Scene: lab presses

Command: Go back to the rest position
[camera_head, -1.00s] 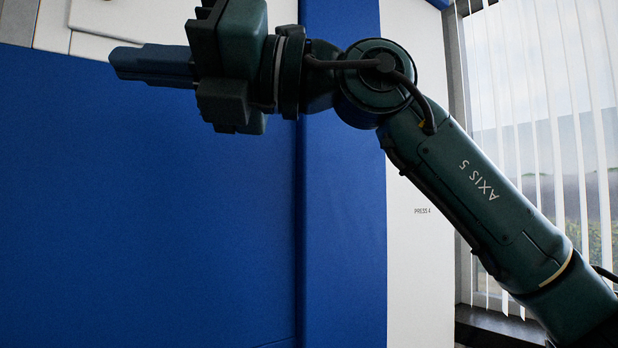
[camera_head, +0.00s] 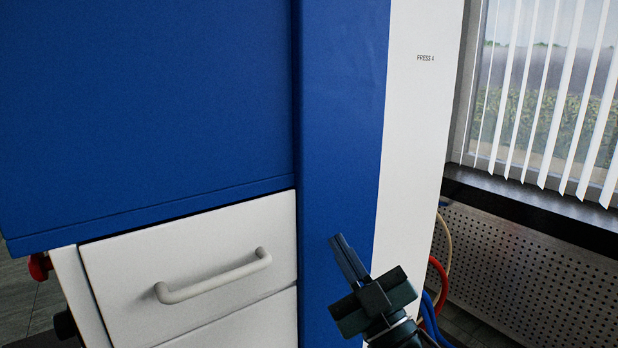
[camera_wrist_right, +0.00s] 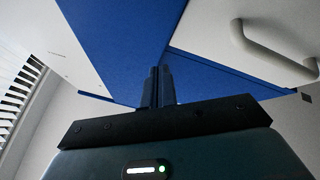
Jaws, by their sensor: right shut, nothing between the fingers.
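My right gripper (camera_head: 346,255) shows low in the head view, right of centre, in front of the blue column of the press (camera_head: 340,120). Its two fingers are together, with nothing between them, and point up and to the left. In the right wrist view the shut fingers (camera_wrist_right: 158,84) point up toward the blue panel and hold nothing. How far the gripper is from the press is hard to tell. My left gripper is not in view.
A white drawer (camera_head: 195,262) with a grey handle (camera_head: 215,277) sits below the blue panel (camera_head: 150,110). A window with blinds (camera_head: 540,90) and a perforated radiator cover (camera_head: 530,275) are at right. Red and blue hoses (camera_head: 434,290) run beside the press.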

